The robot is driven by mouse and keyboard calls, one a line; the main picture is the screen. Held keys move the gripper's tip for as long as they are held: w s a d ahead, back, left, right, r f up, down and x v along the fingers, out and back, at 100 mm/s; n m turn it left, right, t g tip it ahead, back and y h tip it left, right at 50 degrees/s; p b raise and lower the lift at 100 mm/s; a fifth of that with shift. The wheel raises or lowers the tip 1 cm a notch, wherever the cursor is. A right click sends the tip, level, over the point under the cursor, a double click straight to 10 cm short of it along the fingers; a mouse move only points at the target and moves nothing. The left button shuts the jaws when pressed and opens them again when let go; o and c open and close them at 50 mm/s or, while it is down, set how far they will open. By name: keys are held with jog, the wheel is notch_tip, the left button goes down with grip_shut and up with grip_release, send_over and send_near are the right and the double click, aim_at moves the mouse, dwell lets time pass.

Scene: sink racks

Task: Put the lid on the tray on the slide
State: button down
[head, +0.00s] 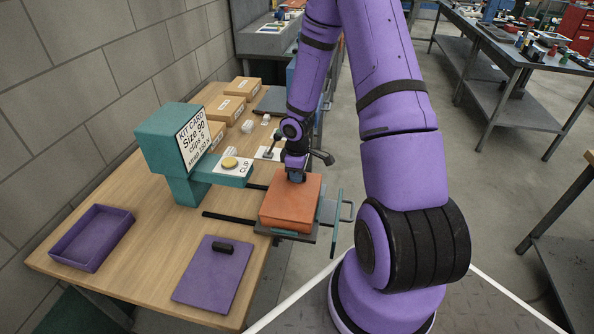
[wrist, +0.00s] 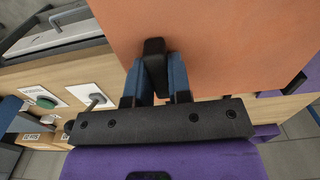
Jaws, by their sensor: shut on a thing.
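The orange lid (head: 302,190) is over the orange tray on the slide (head: 327,228) at the table's right edge. My gripper (head: 296,176) comes down from above and is shut on the lid's black handle. In the wrist view, the blue fingertips of my gripper (wrist: 164,72) sit either side of the black handle (wrist: 154,55), against the orange lid (wrist: 225,45). The orange tray's side (head: 286,222) shows under the lid in the head view. I cannot tell whether a small gap is left between them.
A purple tray (head: 60,247) and a purple lid (head: 205,280) with a black handle lie on the table (head: 150,230) at the left. Small boxes (head: 222,108) stand farther back.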

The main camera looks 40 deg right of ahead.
jog(key=shift+f, duration=0.1)
jog(key=c, duration=1)
grip_release()
jog(key=shift+o, duration=0.2)
notch_tip(320, 180, up, 10)
jog(key=shift+r, duration=0.4)
